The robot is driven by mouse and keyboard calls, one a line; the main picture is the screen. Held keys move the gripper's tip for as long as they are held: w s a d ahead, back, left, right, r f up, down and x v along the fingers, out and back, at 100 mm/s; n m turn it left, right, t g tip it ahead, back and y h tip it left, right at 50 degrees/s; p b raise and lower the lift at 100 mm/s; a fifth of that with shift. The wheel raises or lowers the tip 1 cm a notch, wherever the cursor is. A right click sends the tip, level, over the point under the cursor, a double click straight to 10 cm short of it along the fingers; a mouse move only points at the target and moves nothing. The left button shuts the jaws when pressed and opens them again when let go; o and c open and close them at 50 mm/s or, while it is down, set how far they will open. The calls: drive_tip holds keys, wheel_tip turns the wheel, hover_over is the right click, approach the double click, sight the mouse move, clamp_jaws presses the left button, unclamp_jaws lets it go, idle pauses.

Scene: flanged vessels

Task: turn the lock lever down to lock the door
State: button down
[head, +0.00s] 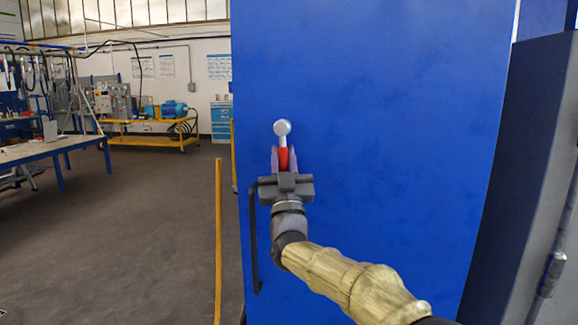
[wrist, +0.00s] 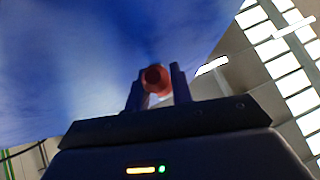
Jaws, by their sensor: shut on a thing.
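The blue door (head: 400,110) fills the middle and right of the head view. The lock lever (head: 282,129) is on its left part, with a silver round end at the top and a shaft running down to a red grip (head: 284,158). My gripper (head: 284,160) is shut on the red grip, one finger on each side. In the wrist view the rounded end of the red grip (wrist: 156,78) shows between my fingers (wrist: 157,92). My gripper hides the lower part of the grip.
A dark vertical door handle (head: 253,240) is just left of and below my gripper. A grey cabinet side (head: 530,170) stands at the right. A yellow rail (head: 218,240) rises left of the door. The floor (head: 130,220) to the left is clear; benches stand farther back.

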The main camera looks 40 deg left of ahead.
drive_tip(key=shift+a+f+m+t+h, duration=0.2)
drive_tip(key=shift+f+m+t+h, duration=0.05)
drive_tip(key=shift+m+t+h, duration=0.3)
drive_tip(key=c, duration=1.2)
unclamp_jaws()
drive_tip(key=shift+s+a, duration=0.1)
drive_tip(key=shift+a, duration=0.1)
drive_tip(key=shift+d+r, duration=0.1)
drive_tip(key=shift+d, duration=0.2)
drive_tip(key=shift+s+d+f+b, duration=0.25)
drive_tip(key=shift+s+f+b, duration=0.05)
drive_tip(key=shift+f, duration=0.15)
drive_tip(key=b+v, duration=0.1)
drive_tip(key=v, duration=1.5)
drive_tip(key=shift+f+b, duration=0.2)
drive_tip(key=shift+b, duration=0.2)
drive_tip(key=shift+w, duration=0.2)
